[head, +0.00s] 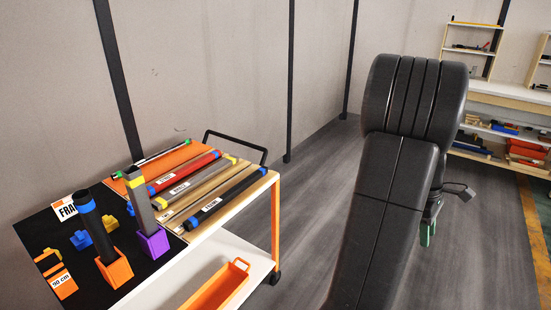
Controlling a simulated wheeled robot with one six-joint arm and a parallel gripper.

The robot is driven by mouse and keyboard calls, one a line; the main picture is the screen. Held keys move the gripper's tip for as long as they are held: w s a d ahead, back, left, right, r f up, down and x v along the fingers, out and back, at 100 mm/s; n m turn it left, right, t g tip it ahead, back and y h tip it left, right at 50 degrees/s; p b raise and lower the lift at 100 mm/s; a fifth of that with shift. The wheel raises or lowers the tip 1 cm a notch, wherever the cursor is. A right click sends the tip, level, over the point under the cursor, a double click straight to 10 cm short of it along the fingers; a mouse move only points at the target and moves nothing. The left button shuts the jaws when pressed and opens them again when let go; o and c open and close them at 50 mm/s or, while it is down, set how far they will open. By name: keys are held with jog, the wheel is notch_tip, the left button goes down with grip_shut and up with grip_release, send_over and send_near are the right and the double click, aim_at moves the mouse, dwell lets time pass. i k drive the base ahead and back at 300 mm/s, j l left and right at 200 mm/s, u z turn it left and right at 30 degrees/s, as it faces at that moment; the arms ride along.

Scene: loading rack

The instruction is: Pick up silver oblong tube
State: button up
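A grey, silver-looking tube (192,192) with yellow bands lies on the cart's wooden top. It lies between a red tube (184,172) with blue bands and a black tube (225,199) with blue bands. A second grey flat-sided tube (140,203) with a yellow band stands upright in a purple holder (152,243). Part of what seems to be my gripper (428,233), dark with a green piece, shows behind my large black arm at the right. It is far from the cart, mostly hidden, and its opening cannot be made out.
A black tube (97,228) stands in an orange holder (115,268). The cart (276,225) has a black handle at its back and an orange bin (220,288) on its lower shelf. Shelves with parts (500,105) stand at the far right. Grey floor is open between cart and shelves.

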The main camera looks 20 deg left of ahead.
aim_at(166, 199)
jog(key=i+l+u, duration=0.1)
jog(key=i, duration=0.4)
jog(key=i+l+u, duration=0.1)
jog(key=i, duration=0.45)
jog(key=i+u, duration=0.15)
jog(key=u, duration=0.3)
jog(key=i+u, duration=0.1)
jog(key=u, duration=0.3)
jog(key=i+l+u, duration=0.1)
jog(key=u, duration=0.35)
jog(key=i+l+u, duration=0.1)
jog(key=u, duration=0.3)
jog(key=i+u, duration=0.15)
jog(key=u, duration=0.3)
jog(key=i+l+u, duration=0.15)
jog(key=u, duration=0.3)
jog(key=i+l+u, duration=0.15)
jog(key=u, duration=0.35)
jog(key=k+l, duration=0.05)
